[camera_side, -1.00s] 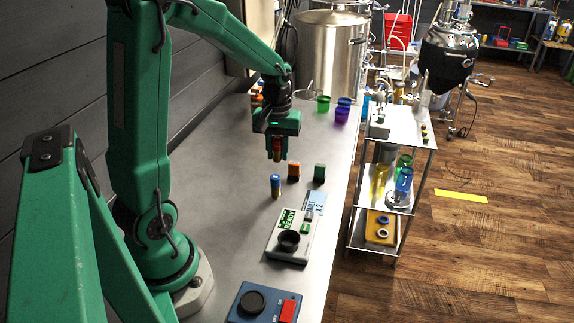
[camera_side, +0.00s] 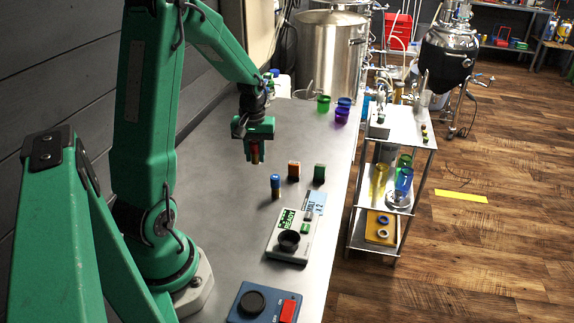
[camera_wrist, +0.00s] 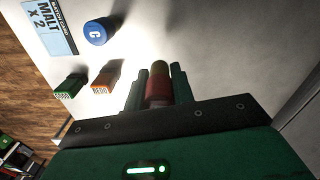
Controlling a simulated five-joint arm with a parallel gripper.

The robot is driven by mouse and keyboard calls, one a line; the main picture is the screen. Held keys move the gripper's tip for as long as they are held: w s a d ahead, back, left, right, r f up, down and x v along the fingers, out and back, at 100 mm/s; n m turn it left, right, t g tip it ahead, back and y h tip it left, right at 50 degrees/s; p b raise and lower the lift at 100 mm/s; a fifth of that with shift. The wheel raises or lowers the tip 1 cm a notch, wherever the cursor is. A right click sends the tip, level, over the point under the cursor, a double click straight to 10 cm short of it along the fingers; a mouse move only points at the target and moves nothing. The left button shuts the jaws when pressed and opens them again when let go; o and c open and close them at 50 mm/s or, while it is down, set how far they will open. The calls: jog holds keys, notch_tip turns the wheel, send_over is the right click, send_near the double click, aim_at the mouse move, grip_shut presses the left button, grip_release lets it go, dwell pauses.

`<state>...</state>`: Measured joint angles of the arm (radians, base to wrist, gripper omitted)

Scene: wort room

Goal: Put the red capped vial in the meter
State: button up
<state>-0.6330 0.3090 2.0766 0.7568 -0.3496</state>
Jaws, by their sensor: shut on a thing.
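My gripper (camera_side: 255,152) is shut on the red capped vial (camera_side: 255,157) and holds it above the table, left of the small blocks. In the wrist view the vial (camera_wrist: 157,88) sits between my gripper's fingers (camera_wrist: 152,85), its red part nearest the palm and a yellowish end beyond. The meter (camera_side: 292,240) lies nearer the camera on the table, a pale device with a green display reading READY and a dark round well (camera_side: 288,241). The well looks empty.
A blue capped vial (camera_side: 275,186) stands between my gripper and the meter. An orange block (camera_side: 294,171) and a green block (camera_side: 319,174) stand right of my gripper. A MALT X 2 card (camera_side: 315,202) adjoins the meter. A blue device (camera_side: 262,304) lies nearest the camera.

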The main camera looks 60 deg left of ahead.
send_over(248, 174)
notch_tip(248, 174, down, 3)
jog(key=shift+r, duration=0.1)
jog(key=shift+d+f, duration=0.1)
jog(key=shift+f, duration=1.95)
jog(key=shift+f, duration=0.15)
jog(key=o, duration=1)
jog(key=shift+r, duration=0.2)
notch_tip(248, 174, up, 12)
